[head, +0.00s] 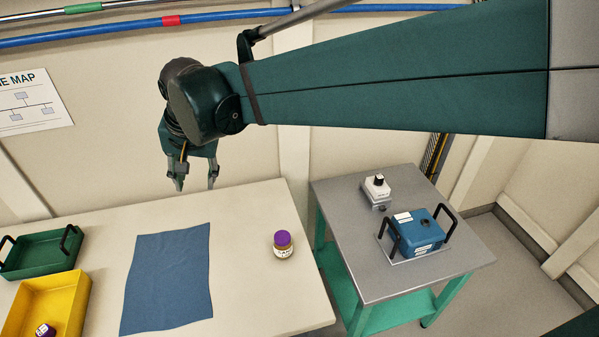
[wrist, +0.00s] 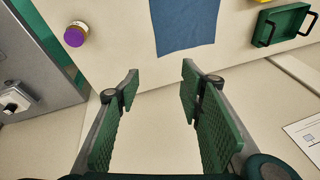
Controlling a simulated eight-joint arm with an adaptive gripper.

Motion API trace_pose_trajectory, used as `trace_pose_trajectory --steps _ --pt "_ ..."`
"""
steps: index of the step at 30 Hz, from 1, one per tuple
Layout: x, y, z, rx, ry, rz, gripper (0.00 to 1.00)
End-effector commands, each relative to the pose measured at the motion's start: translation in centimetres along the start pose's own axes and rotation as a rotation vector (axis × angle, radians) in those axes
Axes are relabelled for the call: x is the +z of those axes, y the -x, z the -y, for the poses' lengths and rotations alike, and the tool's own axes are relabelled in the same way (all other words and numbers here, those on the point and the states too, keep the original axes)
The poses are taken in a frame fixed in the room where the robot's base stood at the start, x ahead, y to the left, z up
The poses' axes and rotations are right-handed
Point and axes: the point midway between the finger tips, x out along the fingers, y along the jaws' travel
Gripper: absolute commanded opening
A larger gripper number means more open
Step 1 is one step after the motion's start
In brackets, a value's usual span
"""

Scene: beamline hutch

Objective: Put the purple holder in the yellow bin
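A small jar with a purple lid and a pale label (head: 283,244) stands upright on the right part of the cream table; its purple top also shows at the upper left of the wrist view (wrist: 75,36). The yellow bin (head: 62,299) is at the table's lower left in the head view, partly cut off by the frame. A small purple-topped item with a pale label (head: 45,330) lies inside it, also partly cut off. My gripper (head: 196,186) is open and empty, raised near the table's back edge, left of the standing jar. Its fingers are apart in the wrist view (wrist: 160,78).
A green tray with black handles (head: 40,254) sits behind the yellow bin. A blue cloth (head: 168,278) lies mid-table. A grey side table (head: 375,285) holds a blue case with black handles (head: 418,233) and a white device (head: 376,190). The table is clear between cloth and jar.

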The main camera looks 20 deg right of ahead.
Motion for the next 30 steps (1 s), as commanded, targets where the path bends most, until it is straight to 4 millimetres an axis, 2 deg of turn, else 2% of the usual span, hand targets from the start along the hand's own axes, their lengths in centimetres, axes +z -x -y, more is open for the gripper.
trace_pose_trajectory --steps 1,3,13,30 --pt "-0.1 0.6 -1.6 -0.001 0.004 -0.012 0.38" --pt "0.0 1.3 -3.5 -0.003 0.016 -0.026 0.38" --pt "0.9 3.9 -12.1 -0.002 0.076 -0.100 0.38" --pt "5.4 6.2 -25.4 0.040 0.184 -0.230 0.38"
